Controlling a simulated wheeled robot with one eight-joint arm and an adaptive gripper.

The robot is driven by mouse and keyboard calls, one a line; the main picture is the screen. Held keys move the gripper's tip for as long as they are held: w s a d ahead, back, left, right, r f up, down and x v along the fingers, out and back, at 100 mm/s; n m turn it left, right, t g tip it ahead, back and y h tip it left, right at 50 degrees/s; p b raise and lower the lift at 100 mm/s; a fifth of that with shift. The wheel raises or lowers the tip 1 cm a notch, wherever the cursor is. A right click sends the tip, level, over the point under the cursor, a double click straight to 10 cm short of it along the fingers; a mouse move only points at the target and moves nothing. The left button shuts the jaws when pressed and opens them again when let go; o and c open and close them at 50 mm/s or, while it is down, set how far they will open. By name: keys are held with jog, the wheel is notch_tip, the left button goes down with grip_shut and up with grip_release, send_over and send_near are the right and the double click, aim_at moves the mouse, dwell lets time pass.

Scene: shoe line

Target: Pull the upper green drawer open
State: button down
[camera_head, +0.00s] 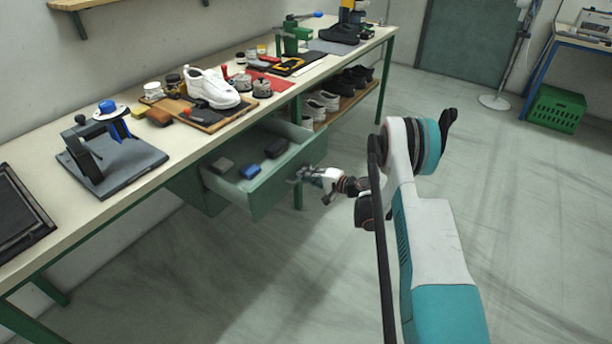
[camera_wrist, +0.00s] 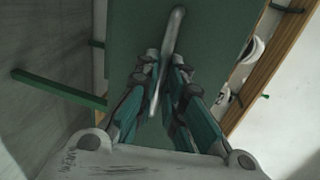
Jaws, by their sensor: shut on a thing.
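The upper green drawer (camera_head: 278,184) stands pulled out from under the workbench, with its inside showing. Several small dark and blue blocks lie in it. My gripper (camera_head: 305,174) is at the drawer's front in the head view. In the wrist view my gripper (camera_wrist: 162,78) is shut on the bar handle (camera_wrist: 174,32), a pale metal bar that runs between the fingers. The green drawer front (camera_wrist: 125,45) fills the view behind it. The fingers hide part of the handle.
The workbench (camera_head: 150,158) carries a white shoe (camera_head: 212,88), a clamp stand (camera_head: 100,160) and small jars. A lower shelf to the right of the drawer holds several shoes (camera_head: 322,101). The floor (camera_head: 250,290) in front is clear. A green crate (camera_head: 556,109) stands far right.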

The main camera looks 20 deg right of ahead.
jog(key=c, duration=1.7)
grip_release()
jog(key=v, duration=1.2)
